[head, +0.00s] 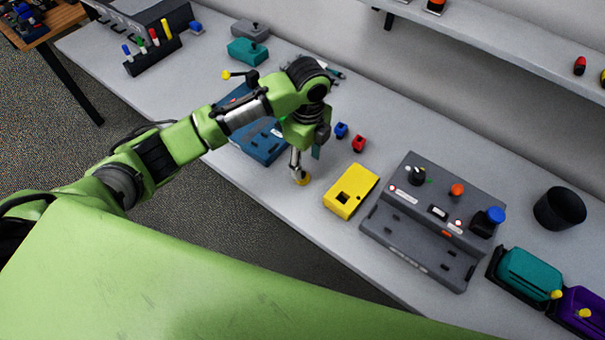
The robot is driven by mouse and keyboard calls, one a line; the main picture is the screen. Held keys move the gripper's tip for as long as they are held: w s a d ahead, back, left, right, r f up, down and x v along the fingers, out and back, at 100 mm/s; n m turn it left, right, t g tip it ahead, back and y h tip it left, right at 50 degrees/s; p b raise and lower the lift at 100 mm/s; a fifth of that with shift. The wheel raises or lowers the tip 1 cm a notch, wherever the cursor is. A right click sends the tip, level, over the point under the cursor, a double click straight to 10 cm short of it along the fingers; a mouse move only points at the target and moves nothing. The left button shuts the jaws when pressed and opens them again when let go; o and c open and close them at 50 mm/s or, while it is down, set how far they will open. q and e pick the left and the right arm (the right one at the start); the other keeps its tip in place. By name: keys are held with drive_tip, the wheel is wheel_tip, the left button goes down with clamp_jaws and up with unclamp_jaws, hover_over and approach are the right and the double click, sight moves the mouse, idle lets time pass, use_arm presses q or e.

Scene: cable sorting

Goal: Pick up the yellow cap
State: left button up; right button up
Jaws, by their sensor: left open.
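A small yellow cap (304,181) lies on the grey table near its front edge, left of a yellow box. My left gripper (299,174) points down right over the cap and hides part of it. Its jaws are open, and I cannot tell whether the fingers touch the cap. My right gripper is not in view.
The yellow box (351,191) with a square hole stands close on the right, beside a dark grey control panel (427,228). Blue (341,130) and red (359,143) connectors lie behind. A blue device (259,143) sits under my left arm. A black cup (560,208) stands at right.

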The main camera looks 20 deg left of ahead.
sight(303, 173)
use_arm(q)
drive_tip(key=f, duration=0.1)
drive_tip(key=f+p, duration=0.1)
drive_tip(key=f, duration=0.1)
drive_tip(key=shift+w+a+f, duration=0.1)
drive_tip(key=shift+w+a, duration=0.15)
drive_tip(key=shift+a, duration=0.15)
drive_tip(key=shift+a+f+p, duration=0.25)
drive_tip(key=shift+f+p, duration=0.35)
drive_tip(key=shift+f, duration=1.25)
drive_tip(key=c, duration=0.8)
drive_tip(key=shift+c, duration=0.2)
drive_tip(key=shift+r, duration=0.15)
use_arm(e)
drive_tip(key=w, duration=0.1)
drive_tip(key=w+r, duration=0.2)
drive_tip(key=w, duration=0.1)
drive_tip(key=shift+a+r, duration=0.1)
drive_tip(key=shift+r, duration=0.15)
